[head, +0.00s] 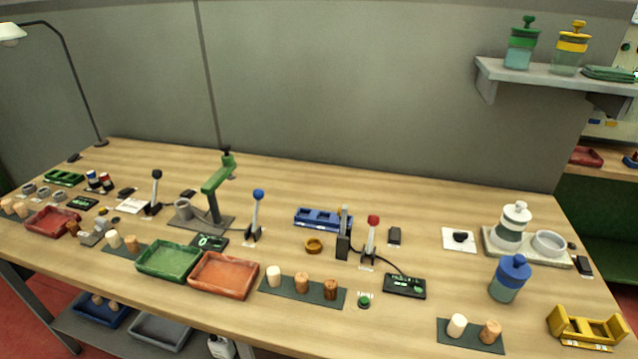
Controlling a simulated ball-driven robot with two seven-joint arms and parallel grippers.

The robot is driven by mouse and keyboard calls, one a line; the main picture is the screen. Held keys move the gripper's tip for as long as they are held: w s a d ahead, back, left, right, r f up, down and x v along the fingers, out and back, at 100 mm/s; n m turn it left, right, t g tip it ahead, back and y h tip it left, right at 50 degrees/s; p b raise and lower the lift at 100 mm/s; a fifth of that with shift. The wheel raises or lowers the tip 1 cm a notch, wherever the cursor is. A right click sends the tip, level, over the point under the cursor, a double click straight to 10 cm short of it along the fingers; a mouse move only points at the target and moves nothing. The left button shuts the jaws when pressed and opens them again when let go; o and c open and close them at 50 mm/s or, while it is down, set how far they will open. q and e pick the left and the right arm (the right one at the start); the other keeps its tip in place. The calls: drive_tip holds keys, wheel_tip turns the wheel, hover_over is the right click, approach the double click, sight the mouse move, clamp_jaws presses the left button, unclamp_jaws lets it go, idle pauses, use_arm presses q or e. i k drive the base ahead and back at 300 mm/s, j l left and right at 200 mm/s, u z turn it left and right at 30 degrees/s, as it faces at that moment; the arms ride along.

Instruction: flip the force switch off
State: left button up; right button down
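No part is clearly readable as the force switch; labels are too small to read. A black display box (405,285) with green marks lies on the right half of the bench, with a cable running to a grey upright post device (343,236). A lever with a red knob (373,222) stands beside that post. A blue-knobbed lever (258,195) and a black-knobbed lever (156,174) stand further left. A green button (364,301) sits near the front. Neither gripper is in view.
A green press stand (218,180) has a small display (208,241) in front. A blue bottle (510,280) and yellow holder (587,328) stand at right. The back of the bench is mostly clear.

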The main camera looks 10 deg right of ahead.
sight(187, 193)
drive_tip(key=j+z, duration=0.15)
drive_tip(key=z, duration=0.5)
drive_tip(key=j+z, duration=0.4)
drive_tip(key=j, duration=0.35)
drive_tip(key=k+j+z, duration=0.1)
drive_tip(key=j+z, duration=0.3)
drive_tip(key=j, duration=0.3)
drive_tip(key=k+j, duration=0.1)
drive_tip(key=j, duration=0.6)
drive_tip(key=k, duration=0.05)
